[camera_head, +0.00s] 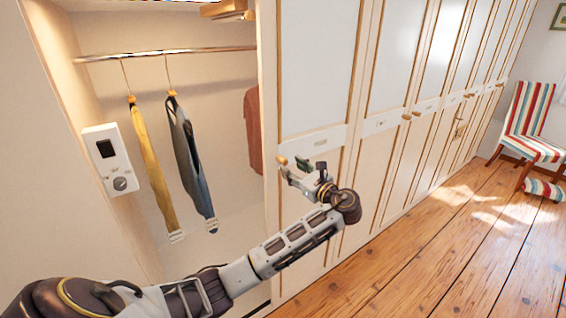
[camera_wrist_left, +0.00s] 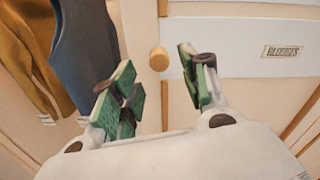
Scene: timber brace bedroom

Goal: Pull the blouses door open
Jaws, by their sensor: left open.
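The blouses door (camera_head: 308,80) is a white panel with wooden trim, beside an open closet bay. Its label reads BLOUSES in the left wrist view (camera_wrist_left: 282,51). Its round wooden knob (camera_head: 282,161) sits near the door's left edge. In the left wrist view the knob (camera_wrist_left: 159,59) is beyond and between the two green-padded fingers, apart from them as far as I can tell. My left gripper (camera_head: 300,168) is open and empty in front of the door, close to the knob. My right gripper is not in view.
The open bay holds a rail (camera_head: 170,53) with hung garments, yellow (camera_head: 152,165) and blue-grey (camera_head: 190,155). A white wall device (camera_head: 111,160) is at left. More closed doors run right. A striped chair (camera_head: 530,125) stands far right. The wooden floor (camera_head: 430,260) is mostly clear.

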